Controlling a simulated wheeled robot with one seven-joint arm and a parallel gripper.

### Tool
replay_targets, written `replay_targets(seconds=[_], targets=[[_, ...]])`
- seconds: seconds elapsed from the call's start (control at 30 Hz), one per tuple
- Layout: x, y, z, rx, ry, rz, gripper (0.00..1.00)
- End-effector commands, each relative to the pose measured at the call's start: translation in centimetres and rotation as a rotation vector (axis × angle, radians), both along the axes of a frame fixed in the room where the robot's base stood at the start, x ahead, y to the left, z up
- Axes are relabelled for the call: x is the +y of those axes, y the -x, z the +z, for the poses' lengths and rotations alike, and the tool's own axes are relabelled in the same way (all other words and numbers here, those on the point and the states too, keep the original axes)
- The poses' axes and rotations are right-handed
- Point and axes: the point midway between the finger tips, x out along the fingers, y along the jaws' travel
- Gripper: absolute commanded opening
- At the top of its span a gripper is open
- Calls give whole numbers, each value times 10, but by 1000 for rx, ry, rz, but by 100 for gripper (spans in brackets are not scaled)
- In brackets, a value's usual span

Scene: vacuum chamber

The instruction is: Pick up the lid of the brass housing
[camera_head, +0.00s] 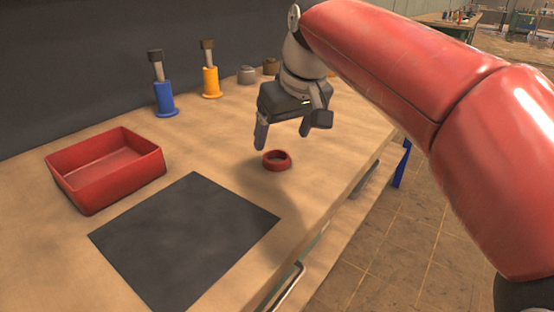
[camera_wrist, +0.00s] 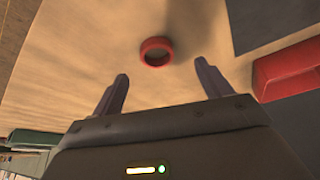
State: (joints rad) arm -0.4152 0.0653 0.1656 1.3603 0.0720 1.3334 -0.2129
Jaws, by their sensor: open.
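A small brownish, brass-like pot (camera_head: 270,67) stands at the back of the bench, partly behind my arm; it may be the brass housing, but it is too small to make out its lid. My gripper (camera_head: 283,141) is open and empty, pointing down above the bench, well in front of that pot. In the wrist view, my gripper (camera_wrist: 161,69) shows two spread fingers with nothing between them. No brass housing shows in the wrist view.
A red ring (camera_head: 277,167) lies on the bench below my gripper; it also shows in the wrist view (camera_wrist: 156,62). A grey pot (camera_head: 247,76), a blue stand (camera_head: 164,98), an orange stand (camera_head: 211,82), a red tray (camera_head: 120,182) and a dark mat (camera_head: 185,240) share the bench.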

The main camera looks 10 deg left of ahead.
Motion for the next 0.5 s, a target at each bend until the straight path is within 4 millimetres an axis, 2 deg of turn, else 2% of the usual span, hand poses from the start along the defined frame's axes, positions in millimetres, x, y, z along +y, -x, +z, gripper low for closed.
replay_targets(seconds=[0.5], targets=[[18,-26,-59,0,1,-1,78]])
